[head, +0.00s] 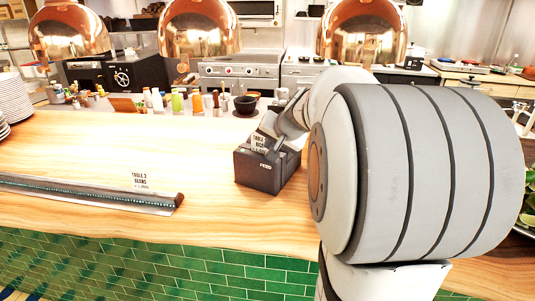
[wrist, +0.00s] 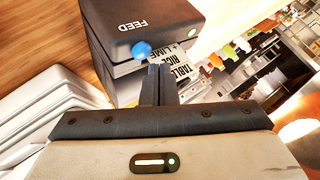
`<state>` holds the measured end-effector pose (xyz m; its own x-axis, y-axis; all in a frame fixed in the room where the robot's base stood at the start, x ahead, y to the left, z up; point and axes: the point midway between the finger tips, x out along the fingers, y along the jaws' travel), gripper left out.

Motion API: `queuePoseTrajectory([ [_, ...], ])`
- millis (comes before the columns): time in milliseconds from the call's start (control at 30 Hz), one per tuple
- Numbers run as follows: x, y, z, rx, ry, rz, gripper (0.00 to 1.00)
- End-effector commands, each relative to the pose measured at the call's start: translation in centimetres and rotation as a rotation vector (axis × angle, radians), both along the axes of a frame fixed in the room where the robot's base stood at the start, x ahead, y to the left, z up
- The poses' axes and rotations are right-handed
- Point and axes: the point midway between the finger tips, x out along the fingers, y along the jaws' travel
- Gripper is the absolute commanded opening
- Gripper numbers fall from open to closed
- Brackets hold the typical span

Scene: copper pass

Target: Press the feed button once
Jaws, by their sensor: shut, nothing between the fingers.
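The dark ticket printer (head: 258,172) marked FEED stands on the wooden counter, left of my arm. In the wrist view the printer (wrist: 160,15) fills the top middle, with a round blue feed button (wrist: 141,49) on it near the FEED lettering. A printed ticket (wrist: 181,69) sticks out of it; the ticket also shows in the head view (head: 259,143). My gripper (wrist: 157,70) is shut and empty, its fingertips close beside the button and ticket. I cannot tell whether they touch either. In the head view my gripper hides the button.
A ticket rail (head: 90,190) with one ticket (head: 140,181) lies on the counter at left. Several bottles (head: 178,101) and a dark bowl (head: 245,104) stand behind the printer. Copper lamps (head: 199,28) hang above. Counter between rail and printer is clear.

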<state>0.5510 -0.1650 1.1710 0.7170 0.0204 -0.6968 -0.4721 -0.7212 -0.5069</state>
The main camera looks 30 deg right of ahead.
Motion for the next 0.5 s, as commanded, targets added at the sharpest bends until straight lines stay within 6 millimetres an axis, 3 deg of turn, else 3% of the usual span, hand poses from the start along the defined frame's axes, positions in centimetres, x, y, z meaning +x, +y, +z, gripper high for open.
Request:
queuePoseTrajectory([
  [233, 0.0, 0.0, 0.6, 0.000, 0.000, 0.000, 0.00],
  [500, 0.0, 0.0, 3.3, 0.000, 0.000, 0.000, 0.00],
])
